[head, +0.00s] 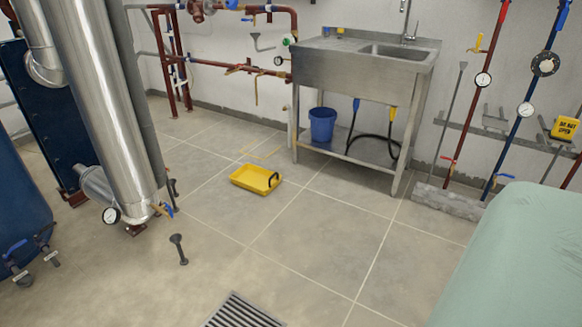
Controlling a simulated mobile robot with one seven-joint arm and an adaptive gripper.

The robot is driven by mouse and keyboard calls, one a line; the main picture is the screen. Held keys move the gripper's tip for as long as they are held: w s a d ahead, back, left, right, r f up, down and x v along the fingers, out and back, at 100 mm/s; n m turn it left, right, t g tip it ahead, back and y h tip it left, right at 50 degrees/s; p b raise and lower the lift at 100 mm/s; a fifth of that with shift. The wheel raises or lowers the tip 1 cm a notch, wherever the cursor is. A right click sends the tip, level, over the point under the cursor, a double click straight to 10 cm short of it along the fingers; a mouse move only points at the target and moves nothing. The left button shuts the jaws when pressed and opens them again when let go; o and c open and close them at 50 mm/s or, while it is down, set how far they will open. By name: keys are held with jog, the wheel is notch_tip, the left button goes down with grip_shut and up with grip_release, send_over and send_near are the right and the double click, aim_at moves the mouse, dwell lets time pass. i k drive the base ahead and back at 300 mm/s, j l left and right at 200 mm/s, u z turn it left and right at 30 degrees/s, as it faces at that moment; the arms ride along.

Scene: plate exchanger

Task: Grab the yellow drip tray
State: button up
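The yellow drip tray (251,184) lies flat on the tiled floor, near the middle of the head view, in front and to the left of the steel sink stand. It is shallow and rectangular, with a dark handle (273,180) at its right end. The tray looks empty from here. My gripper is not in this view.
A steel sink stand (365,55) with a blue bucket (322,125) on its lower shelf stands behind. A large metal pipe (105,95) rises at left. A floor drain (243,312) and short post (179,248) are in front. A pale green surface (515,260) fills lower right.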

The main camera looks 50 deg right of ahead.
aim_at(258, 180)
jog(key=z, duration=1.2)
jog(key=i+j+z, duration=0.15)
jog(key=i, duration=0.5)
jog(key=i+j+z, duration=0.15)
jog(key=i, duration=0.55)
jog(key=i+j+z, duration=0.15)
jog(key=i+j, duration=0.25)
jog(key=i, duration=0.2)
jog(key=i+j+z, duration=0.1)
jog(key=i+j, duration=0.3)
jog(key=i, duration=0.25)
jog(key=i+j+z, duration=0.15)
jog(key=i+j, duration=0.3)
jog(key=i, duration=0.15)
jog(key=i+j, duration=0.1)
jog(key=i, duration=0.55)
jog(key=z, duration=0.05)
